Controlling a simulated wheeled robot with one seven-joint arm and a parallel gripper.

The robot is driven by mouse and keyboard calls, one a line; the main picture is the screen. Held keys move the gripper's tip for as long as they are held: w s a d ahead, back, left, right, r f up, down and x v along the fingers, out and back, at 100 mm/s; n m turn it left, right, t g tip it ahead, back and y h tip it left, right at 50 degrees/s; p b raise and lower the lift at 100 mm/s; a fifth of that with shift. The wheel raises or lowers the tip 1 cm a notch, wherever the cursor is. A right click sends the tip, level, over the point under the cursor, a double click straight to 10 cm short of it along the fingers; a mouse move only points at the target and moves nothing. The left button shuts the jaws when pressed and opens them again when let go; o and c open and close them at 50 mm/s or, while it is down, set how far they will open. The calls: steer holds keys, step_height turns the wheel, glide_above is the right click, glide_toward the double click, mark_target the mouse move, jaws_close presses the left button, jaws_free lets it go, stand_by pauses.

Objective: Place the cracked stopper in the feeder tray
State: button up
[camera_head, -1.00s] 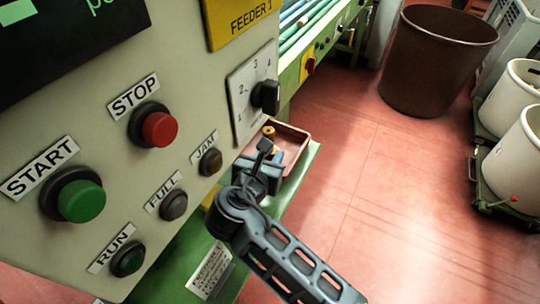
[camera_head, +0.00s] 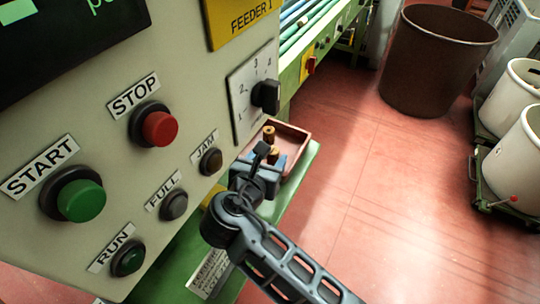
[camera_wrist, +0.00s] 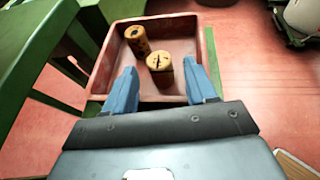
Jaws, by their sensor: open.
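Two cork stoppers stand upright in the reddish-brown feeder tray (camera_wrist: 205,22). The nearer stopper (camera_wrist: 160,67) has a dark, jagged crack across its top; in the head view it (camera_head: 274,154) shows just beyond my gripper. The other stopper (camera_wrist: 138,40) stands farther back to the left, with a dark round spot on its top; it also shows in the head view (camera_head: 268,134). My gripper (camera_wrist: 160,70) is open, its blue fingers apart on either side of the cracked stopper's near side, and it holds nothing. The tray (camera_head: 296,137) also shows in the head view.
The control panel (camera_head: 110,90) with buttons and a selector knob (camera_head: 265,96) stands close left of my arm. The tray sits on a green ledge (camera_head: 300,170). A brown bin (camera_head: 436,65) and white tubs (camera_head: 515,150) stand right, across open red floor.

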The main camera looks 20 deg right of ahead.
steer(key=v, duration=1)
steer(key=shift+s+r, duration=0.1)
